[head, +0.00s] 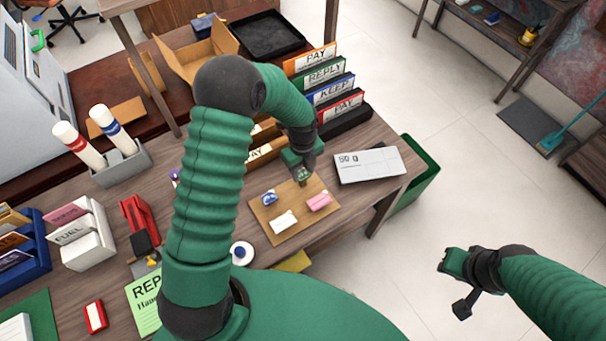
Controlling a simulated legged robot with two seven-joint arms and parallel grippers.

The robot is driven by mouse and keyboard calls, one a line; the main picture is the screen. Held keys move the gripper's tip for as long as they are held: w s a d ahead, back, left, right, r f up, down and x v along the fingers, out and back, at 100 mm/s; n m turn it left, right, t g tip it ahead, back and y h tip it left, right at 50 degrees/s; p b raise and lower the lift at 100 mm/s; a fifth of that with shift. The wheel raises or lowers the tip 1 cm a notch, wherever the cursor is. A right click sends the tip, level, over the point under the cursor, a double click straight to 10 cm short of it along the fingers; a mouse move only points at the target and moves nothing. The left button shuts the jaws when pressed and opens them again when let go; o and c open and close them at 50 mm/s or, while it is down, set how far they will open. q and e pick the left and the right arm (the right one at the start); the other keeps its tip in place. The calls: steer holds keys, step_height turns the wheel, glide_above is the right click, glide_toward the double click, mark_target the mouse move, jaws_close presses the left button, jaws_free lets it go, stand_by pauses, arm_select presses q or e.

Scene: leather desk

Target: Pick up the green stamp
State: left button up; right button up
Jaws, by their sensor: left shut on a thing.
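My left gripper (302,177) is over the far edge of a brown mat (258,214) on the desk. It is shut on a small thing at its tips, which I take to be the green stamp. The gripper's own green colour and small size make the stamp hard to tell apart. A blue stamp (269,198), a pink one (319,201) and a white one (284,222) are on the mat, nearer than the gripper. My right gripper (446,268) is over the floor to the right of the desk, away from the mat. Its jaw opening is unclear.
A grey 50 g scale (369,165) lies right of the mat. Labelled file holders (322,73) stand behind. A stamp pad (240,252) is left of the mat. A green bin (417,177) stands beyond the desk's right edge.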

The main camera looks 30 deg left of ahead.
arm_select(q)
steer(key=s+d+r, duration=0.1)
steer(key=s+d, duration=0.2)
steer(key=s, duration=0.4)
steer(key=s+d+r+b, duration=0.1)
steer(key=s+d, duration=0.2)
steer(key=s, duration=0.4)
steer(key=shift+s+d+r, duration=0.35)
